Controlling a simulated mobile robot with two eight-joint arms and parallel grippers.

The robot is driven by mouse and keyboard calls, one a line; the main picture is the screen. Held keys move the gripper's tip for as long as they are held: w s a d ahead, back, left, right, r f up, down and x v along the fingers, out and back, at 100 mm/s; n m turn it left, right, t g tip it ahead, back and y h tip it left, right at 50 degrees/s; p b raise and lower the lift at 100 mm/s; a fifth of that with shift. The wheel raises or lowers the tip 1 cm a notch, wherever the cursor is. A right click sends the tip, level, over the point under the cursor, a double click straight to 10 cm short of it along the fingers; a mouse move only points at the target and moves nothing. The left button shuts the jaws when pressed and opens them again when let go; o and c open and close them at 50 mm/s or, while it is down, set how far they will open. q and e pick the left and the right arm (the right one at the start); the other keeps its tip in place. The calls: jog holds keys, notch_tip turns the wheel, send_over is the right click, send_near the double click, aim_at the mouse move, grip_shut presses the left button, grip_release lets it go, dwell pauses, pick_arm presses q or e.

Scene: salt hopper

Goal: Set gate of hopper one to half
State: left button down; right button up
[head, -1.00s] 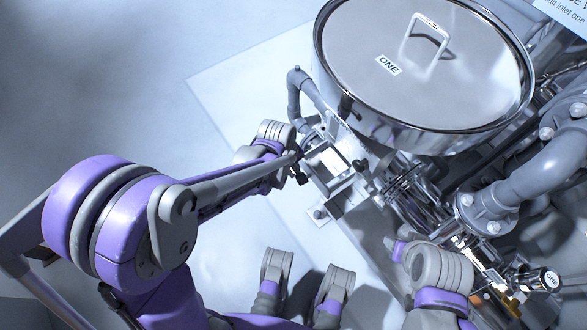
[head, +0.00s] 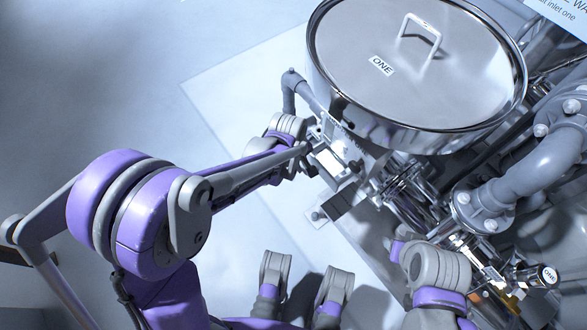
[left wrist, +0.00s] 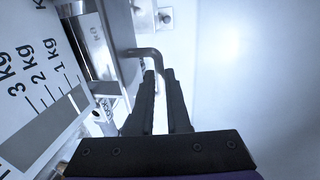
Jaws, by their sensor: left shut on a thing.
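Hopper one (head: 425,60) is a round steel drum with a flat lid, a white handle and a label reading ONE, at the upper right of the head view. Its gate assembly (head: 330,160) sits under the drum's left side. My left gripper (head: 309,158) reaches it from the left. In the left wrist view, a grey bent gate handle (left wrist: 146,52) runs down between the two black fingers (left wrist: 163,78), which are shut on it. The gate's position is too small to read. A right arm link shows at the lower right, but its gripper does not.
A white scale plate (left wrist: 38,85) marked in kg stands left of the fingers. Grey pipes (head: 540,165) and valve parts crowd the right side. Open floor lies to the left.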

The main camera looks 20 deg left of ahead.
pick_arm(q)
jog(key=c, duration=0.9)
grip_release()
jog(key=shift+r, duration=0.1)
jog(key=r+p, duration=0.1)
jog(key=r, duration=0.2)
jog(key=s+a+r+p, duration=0.1)
jog(key=r, duration=0.3)
jog(key=r+p, duration=0.1)
jog(key=r, duration=0.2)
jog(key=shift+s+a+r, duration=0.2)
jog(key=shift+s, duration=0.2)
